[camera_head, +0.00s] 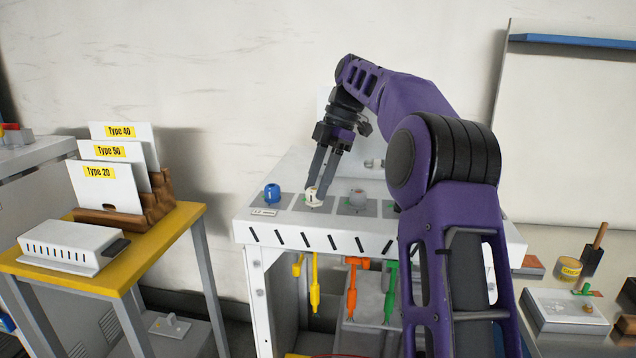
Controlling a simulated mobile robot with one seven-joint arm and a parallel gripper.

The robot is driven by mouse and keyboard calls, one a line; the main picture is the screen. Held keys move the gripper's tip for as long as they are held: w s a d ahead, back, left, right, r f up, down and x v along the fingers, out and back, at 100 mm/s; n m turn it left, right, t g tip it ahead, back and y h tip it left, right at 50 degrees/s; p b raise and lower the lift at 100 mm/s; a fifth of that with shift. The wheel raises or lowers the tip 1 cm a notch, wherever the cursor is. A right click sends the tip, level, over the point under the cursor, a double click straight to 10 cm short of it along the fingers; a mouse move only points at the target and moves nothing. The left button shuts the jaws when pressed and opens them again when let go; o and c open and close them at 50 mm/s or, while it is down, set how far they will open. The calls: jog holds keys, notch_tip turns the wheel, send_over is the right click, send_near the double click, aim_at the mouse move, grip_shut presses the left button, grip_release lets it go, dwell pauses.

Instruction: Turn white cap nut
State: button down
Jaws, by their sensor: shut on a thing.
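The white cap nut (313,197) sits on its grey square on top of the white dispenser table (285,238), second from the left in the row. My gripper (318,186) comes down from above and behind, its two long grey fingers tilted. The fingertips are at the white cap nut and shut on it. The fingers hide part of its top.
A blue cap nut (272,193) stands just left and a grey one (357,198) just right. My purple arm hides the row's right end. Coloured nozzles, yellow (314,284) and orange (351,285), hang below the table edge. A yellow table (160,257) with type cards stands left.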

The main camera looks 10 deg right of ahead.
jog(key=shift+c, duration=2.2)
grip_release()
